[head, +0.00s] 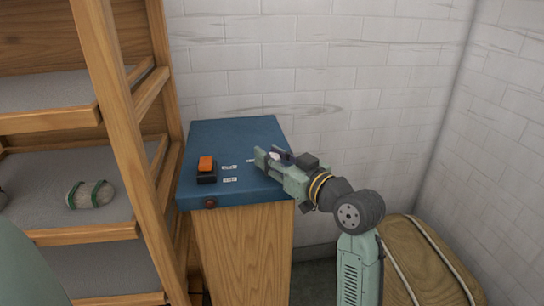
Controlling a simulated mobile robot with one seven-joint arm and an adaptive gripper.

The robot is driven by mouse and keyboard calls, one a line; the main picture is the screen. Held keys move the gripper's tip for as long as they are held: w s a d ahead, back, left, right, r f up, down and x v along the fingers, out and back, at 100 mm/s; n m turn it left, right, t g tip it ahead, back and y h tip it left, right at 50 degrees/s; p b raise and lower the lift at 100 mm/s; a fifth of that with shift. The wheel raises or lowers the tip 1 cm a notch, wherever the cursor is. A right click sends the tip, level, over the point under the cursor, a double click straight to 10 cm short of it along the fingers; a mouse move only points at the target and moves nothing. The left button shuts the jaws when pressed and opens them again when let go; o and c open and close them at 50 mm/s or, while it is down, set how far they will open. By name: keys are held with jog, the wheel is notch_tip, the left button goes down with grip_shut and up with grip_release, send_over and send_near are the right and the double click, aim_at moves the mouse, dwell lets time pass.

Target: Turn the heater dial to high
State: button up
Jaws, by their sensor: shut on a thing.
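A blue panel (232,137) tops a wooden cabinet and carries the controls. My gripper (272,158) reaches in from the right, low over the right part of the panel, and is shut on the heater dial. The fingers cover most of the dial, with only a small pale part (275,156) showing between them. I cannot read the dial's setting. Small white labels (230,180) lie on the panel left of my gripper, too small to read.
A small red knob or lamp (210,204) sits on the panel's front edge. A wooden shelf rack (122,110) with a grey, green-banded skein (90,194) stands close on the left. A brick wall is behind. A striped brown bundle (430,262) lies at the lower right.

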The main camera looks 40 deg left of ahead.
jog(key=shift+c, duration=0.9)
jog(key=shift+t, duration=0.3)
jog(key=m+t+h+p, duration=0.1)
jog(key=m+t, duration=0.1)
jog(key=t, duration=0.1)
jog(key=m+t+h+p, duration=0.1)
jog(key=m+t+p, duration=0.1)
jog(key=t, duration=0.1)
jog(key=shift+s+a+r+m+h, duration=0.1)
jog(key=shift+s+r+m+h, duration=0.1)
jog(key=shift+m+h, duration=0.1)
jog(key=m+t+h+p, duration=0.2)
jog(key=m+t+h, duration=0.1)
jog(key=shift+f+t+p, duration=0.1)
jog(key=shift+t+p, duration=0.2)
jog(key=shift+t, duration=0.1)
jog(key=shift+w+f+m+t+h+p, duration=0.1)
jog(key=shift+m+t+h+p, duration=0.15)
jog(key=shift+m+t+h, duration=0.5)
jog(key=shift+m+t+h+p, duration=0.25)
jog(key=shift+m+h, duration=0.3)
jog(key=shift+h, duration=0.8)
jog(key=o, duration=1.1)
jog(key=shift+w, duration=0.1)
jog(key=shift+o, duration=0.2)
